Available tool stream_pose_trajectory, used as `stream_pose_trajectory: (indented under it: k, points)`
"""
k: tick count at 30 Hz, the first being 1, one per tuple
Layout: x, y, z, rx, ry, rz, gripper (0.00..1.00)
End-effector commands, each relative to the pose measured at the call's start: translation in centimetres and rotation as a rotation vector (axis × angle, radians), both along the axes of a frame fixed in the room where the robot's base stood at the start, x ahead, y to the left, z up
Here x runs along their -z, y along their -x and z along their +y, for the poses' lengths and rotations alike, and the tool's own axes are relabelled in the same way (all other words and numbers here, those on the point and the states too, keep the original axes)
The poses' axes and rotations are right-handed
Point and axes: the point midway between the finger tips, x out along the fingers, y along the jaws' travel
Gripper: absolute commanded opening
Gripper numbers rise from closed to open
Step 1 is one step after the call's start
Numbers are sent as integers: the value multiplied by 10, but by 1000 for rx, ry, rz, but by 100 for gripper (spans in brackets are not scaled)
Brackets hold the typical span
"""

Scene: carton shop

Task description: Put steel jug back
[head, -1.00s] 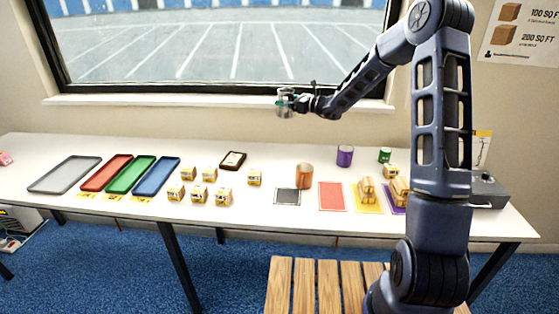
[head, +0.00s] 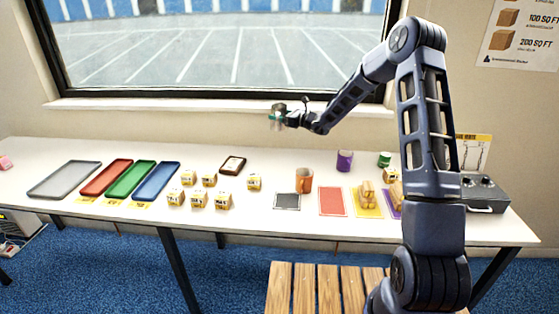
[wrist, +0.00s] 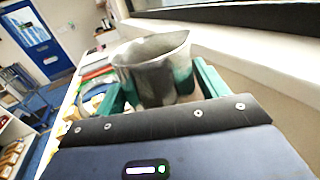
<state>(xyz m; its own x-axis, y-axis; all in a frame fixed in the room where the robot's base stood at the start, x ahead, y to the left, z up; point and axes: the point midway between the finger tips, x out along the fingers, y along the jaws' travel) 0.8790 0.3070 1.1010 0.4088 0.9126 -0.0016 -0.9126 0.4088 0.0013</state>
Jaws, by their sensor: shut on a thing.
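The steel jug (head: 278,116) is a small grey metal vessel, held in the air above the back of the table, in front of the window sill. In the wrist view the jug (wrist: 155,70) fills the middle, mouth up and somewhat tilted in the picture. My gripper (head: 281,118) is shut on it, with green fingers on either side of its body. The jug's underside is hidden in the wrist view.
Below on the white table (head: 255,212) are several small boxes (head: 198,200), a dark-framed tile (head: 232,164), an orange mug (head: 304,180), a dark grey mat (head: 287,201) and a red mat (head: 332,201). Coloured trays (head: 156,181) lie left. A purple cup (head: 345,160) stands right.

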Motion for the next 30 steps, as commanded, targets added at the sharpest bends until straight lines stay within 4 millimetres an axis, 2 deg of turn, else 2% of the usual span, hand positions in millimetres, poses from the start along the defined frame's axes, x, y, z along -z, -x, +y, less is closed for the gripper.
stream_pose_trajectory:
  k: [18,22,30]
  points:
    - [125,0,0,0,1,4,38]
    - [143,0,0,0,0,2,38]
    - [158,0,0,1,1,0,38]
